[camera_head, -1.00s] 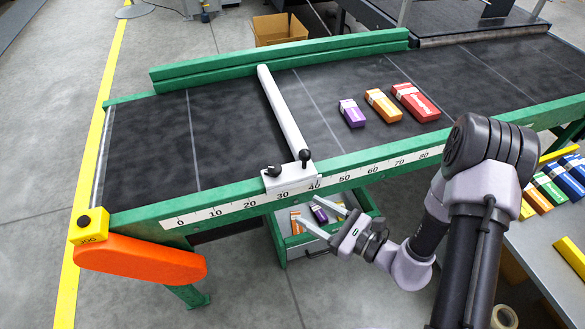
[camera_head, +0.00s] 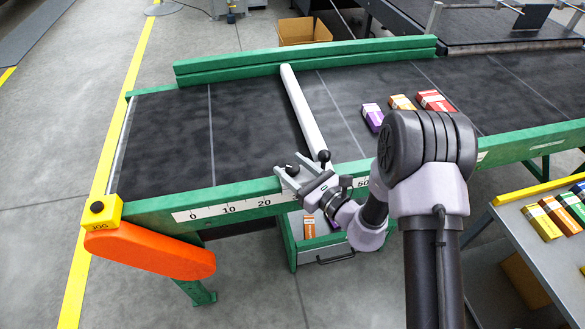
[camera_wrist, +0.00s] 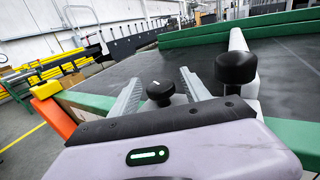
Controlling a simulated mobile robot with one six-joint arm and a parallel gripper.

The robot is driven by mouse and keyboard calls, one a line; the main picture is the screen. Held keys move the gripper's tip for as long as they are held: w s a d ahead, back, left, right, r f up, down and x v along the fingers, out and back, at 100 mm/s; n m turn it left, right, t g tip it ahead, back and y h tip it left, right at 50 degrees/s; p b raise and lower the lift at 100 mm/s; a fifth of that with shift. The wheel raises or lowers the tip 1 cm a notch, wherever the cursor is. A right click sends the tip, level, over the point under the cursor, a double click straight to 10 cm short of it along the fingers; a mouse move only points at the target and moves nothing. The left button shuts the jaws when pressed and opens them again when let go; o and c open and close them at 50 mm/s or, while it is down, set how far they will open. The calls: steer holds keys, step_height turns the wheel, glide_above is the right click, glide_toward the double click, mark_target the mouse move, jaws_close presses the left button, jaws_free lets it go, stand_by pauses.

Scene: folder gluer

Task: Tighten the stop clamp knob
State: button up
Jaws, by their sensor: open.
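The white stop bar (camera_head: 303,110) crosses the dark belt, its clamp at the near green rail mostly hidden behind my gripper. A low black knob (camera_head: 292,169) sits on the clamp. In the wrist view this knob (camera_wrist: 160,92), with a small white mark on top, stands between the two grey fingers. My gripper (camera_head: 284,174) is open at the clamp, a finger on either side of the knob; I cannot tell whether they touch it. A second black knob (camera_head: 323,156) on a stem stands just right of it, and shows large in the wrist view (camera_wrist: 236,68).
The green rail carries a number scale (camera_head: 228,209). A yellow jog box (camera_head: 103,212) and an orange guard (camera_head: 150,252) are at the left end. Purple (camera_head: 373,116), orange and red (camera_head: 433,100) cartons lie on the belt. A side table with cartons is at right.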

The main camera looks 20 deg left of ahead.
jaws_close()
steer(key=shift+m+t+h, duration=0.3)
steer(key=shift+t, duration=0.1)
steer(key=m+t+h+p, duration=0.1)
steer(key=m+t+h, duration=0.2)
steer(key=t, duration=0.1)
steer(key=shift+s+a+r, duration=0.1)
steer(key=m+t+h+p, duration=0.2)
steer(key=h, duration=0.1)
steer(key=shift+m+h+p, duration=0.3)
steer(key=shift+m, duration=0.1)
steer(key=shift+m+t+h+p, duration=0.4)
steer(key=shift+m+h+p, duration=0.1)
steer(key=shift+h, duration=0.2)
